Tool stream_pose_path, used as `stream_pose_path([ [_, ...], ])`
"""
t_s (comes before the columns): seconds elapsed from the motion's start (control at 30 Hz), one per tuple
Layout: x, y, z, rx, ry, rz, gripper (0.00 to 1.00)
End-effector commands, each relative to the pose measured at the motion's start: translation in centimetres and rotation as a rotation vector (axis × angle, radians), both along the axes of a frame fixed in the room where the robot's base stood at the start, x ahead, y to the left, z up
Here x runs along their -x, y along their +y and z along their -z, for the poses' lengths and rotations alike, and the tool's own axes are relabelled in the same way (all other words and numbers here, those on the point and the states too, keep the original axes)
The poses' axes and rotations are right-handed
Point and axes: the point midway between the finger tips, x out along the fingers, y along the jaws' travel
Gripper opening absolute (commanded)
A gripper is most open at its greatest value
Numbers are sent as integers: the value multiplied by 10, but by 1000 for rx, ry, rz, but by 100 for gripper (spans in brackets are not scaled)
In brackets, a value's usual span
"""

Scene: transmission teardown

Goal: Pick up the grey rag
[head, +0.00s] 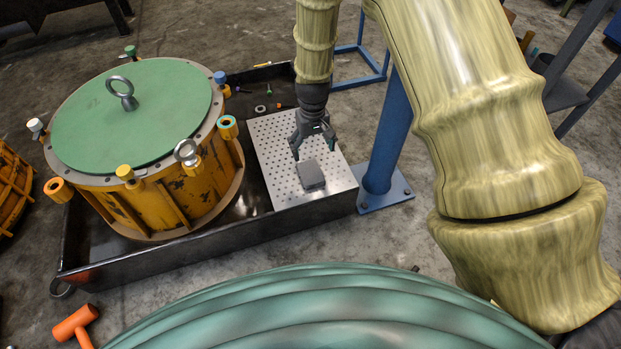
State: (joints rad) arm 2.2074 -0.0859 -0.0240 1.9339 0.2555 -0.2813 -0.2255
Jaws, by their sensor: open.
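The grey rag (310,175) looks like a small, flat, folded square. It lies on a perforated light metal plate (279,187), near the plate's front middle. My gripper (313,154) points down just above and behind the rag, with its fingers apart. One finger reaches down near the rag's back left corner and the other is further right. Nothing shows between the fingers. I cannot tell from this view whether a finger touches the rag.
The plate sits in a dark tray (200,255) with raised walls. A yellow drum housing (150,205) with a green lid (135,120) fills the tray's left. A blue post (390,130) stands close to the right. An orange mallet (75,322) lies on the floor.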

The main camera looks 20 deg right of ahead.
Motion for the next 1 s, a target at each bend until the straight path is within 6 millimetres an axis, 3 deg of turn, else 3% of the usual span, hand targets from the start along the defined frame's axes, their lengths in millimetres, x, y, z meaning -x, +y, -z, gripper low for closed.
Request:
stream_pose_path([
  [0.4, 1, 1, 51, 0, 2, 1, 86],
  [0.67, 1, 2, 61, 0, 0, 0, 86],
  [1.0, 6, 7, 97, 0, 1, 0, 86],
])
